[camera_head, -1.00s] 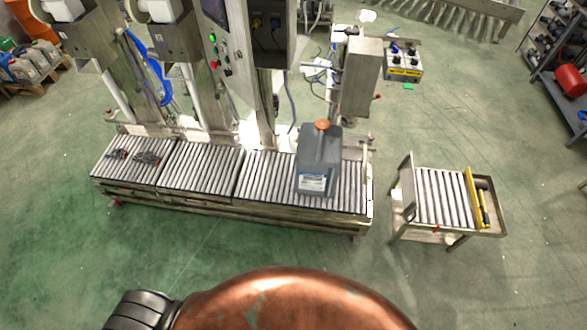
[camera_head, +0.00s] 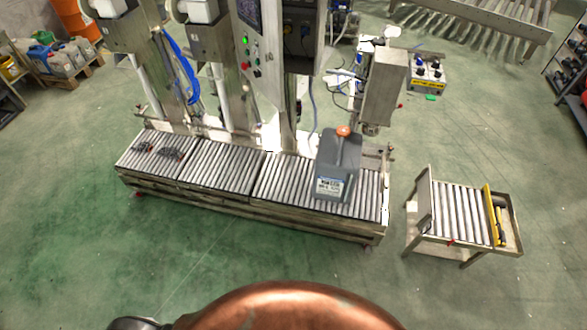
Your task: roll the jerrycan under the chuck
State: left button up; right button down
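The grey jerrycan (camera_head: 338,168) with an orange cap (camera_head: 343,131) and a white label stands upright on the right section of the roller conveyor (camera_head: 285,184). The chuck is probably part of the steel head unit (camera_head: 384,86) just right of and behind the jerrycan, but I cannot make it out clearly. Neither of my grippers is in view. Only my own copper-coloured body and a dark part of me show at the bottom edge.
A small roller cart (camera_head: 462,215) with a yellow bar stands right of the conveyor, with a gap between. A control panel (camera_head: 252,48) rises behind the conveyor. Dark clamp-like parts (camera_head: 172,154) lie on the left rollers. The green floor in front is clear.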

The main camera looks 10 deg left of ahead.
aim_at(336, 167)
jog(key=u, duration=1)
jog(key=i, duration=0.5)
